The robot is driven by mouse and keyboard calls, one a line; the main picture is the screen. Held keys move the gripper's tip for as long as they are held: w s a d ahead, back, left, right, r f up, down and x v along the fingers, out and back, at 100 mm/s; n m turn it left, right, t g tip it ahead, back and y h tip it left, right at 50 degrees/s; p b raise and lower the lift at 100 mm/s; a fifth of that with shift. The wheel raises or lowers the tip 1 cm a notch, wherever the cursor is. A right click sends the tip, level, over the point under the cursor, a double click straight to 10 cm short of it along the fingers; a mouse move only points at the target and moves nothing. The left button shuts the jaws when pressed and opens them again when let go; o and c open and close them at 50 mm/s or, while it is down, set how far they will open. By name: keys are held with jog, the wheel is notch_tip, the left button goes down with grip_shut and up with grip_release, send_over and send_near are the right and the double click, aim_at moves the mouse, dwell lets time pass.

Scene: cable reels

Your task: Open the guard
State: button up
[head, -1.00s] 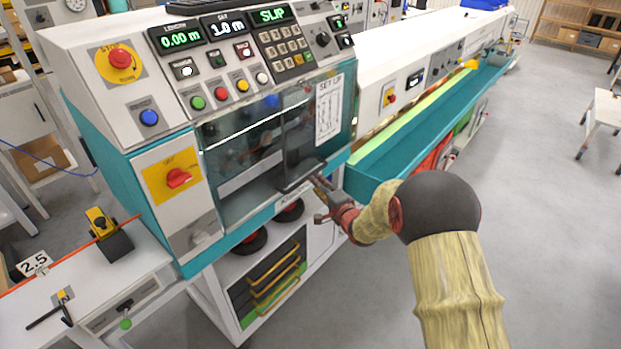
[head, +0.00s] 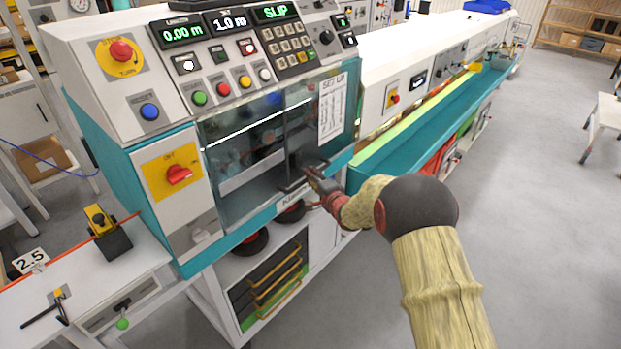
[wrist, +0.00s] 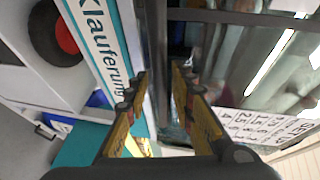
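The guard (head: 245,165) is a clear panel over the front of the machine. It looks shut, with dim parts visible behind it. A dark handle bar (head: 293,186) runs along its lower edge near the right side. My gripper (head: 310,174) is at this handle, reaching in from the right. In the wrist view my gripper (wrist: 160,75) has its two yellow-and-dark fingers apart. A dark grey bar (wrist: 157,30) at the guard's edge lies in line with the gap between them. I cannot tell whether either finger touches it.
Control buttons (head: 228,88) and displays sit above the guard. A red knob (head: 178,174) on a yellow plate is to its left. A teal trough (head: 420,130) extends to the right. Below are shelves with reels (head: 252,243).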

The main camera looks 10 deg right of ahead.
grip_shut()
dwell(0.6)
